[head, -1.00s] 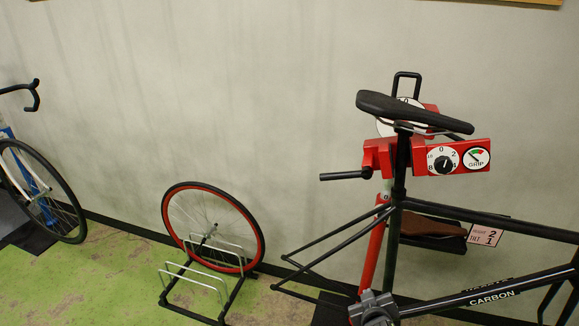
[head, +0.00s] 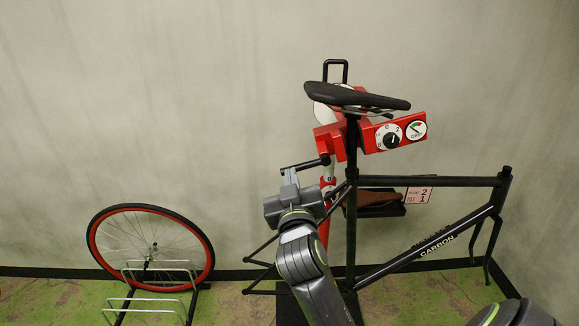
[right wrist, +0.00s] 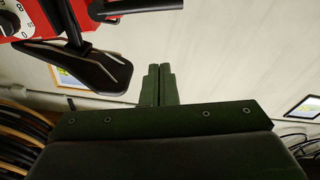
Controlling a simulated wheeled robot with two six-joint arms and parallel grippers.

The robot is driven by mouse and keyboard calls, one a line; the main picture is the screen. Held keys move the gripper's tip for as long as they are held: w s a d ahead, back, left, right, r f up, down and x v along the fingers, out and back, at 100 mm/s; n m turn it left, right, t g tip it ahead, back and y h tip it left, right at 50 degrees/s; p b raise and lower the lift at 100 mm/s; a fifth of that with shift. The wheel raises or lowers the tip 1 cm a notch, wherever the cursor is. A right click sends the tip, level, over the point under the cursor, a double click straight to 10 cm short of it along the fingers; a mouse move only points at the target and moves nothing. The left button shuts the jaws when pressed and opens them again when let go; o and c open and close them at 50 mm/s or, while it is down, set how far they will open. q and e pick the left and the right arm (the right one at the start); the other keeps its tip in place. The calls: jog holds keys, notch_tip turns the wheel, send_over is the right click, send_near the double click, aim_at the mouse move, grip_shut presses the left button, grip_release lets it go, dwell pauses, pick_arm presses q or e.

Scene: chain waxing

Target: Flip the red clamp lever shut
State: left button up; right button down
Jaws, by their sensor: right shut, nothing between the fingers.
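The red clamp (head: 330,140) of the repair stand grips the black seat post under the saddle. Its black lever (head: 306,164) sticks out to the left, roughly level. My right gripper (head: 290,174) is shut and empty, just below the lever's left end, overlapping it in the head view. In the right wrist view the shut fingers (right wrist: 160,72) point toward the wall, and the lever (right wrist: 140,6) lies at the top edge with a visible gap from the fingertips. Whether they touch is not clear from the head view. My left gripper is not in view.
The black saddle (head: 357,96) is above the clamp, and a dial (head: 389,136) and grip gauge (head: 416,130) are to its right. The black carbon frame (head: 420,246) extends right. A red-rimmed wheel (head: 150,248) stands in a rack at left. Bare wall lies behind.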

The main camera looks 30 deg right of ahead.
aim_at(303, 166)
jog(key=p+x, duration=0.4)
jog(key=x, duration=0.6)
jog(key=f, duration=0.2)
jog(key=s+f, duration=0.1)
jog(key=f, duration=0.1)
jog(key=shift+d, duration=0.2)
